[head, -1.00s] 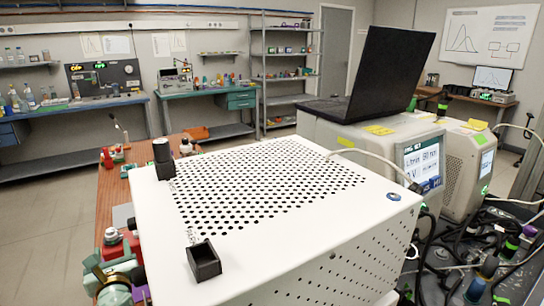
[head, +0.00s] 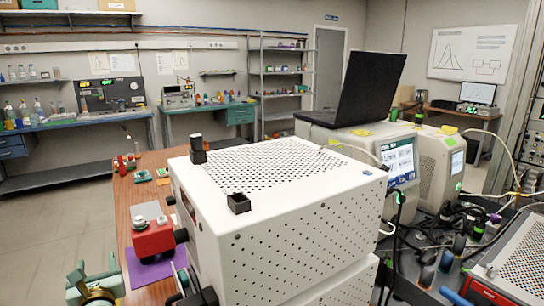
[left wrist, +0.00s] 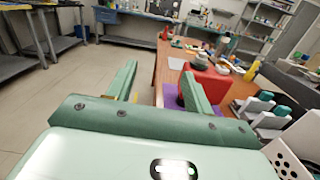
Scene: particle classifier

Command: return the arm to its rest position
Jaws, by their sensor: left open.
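My left gripper (head: 95,280) shows at the lower left of the head view, in pale green. In the left wrist view its two green fingers (left wrist: 160,85) stand well apart with nothing between them, so it is open and empty. It is beside the left edge of the wooden bench (head: 133,205), left of a red device (head: 153,240) on a purple mat (head: 150,272). My right gripper is in neither view.
A large white perforated box (head: 290,240) fills the middle of the head view. A black laptop (head: 365,85) sits on an instrument behind it. Cables crowd the right side. The floor (head: 50,225) left of the bench is clear.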

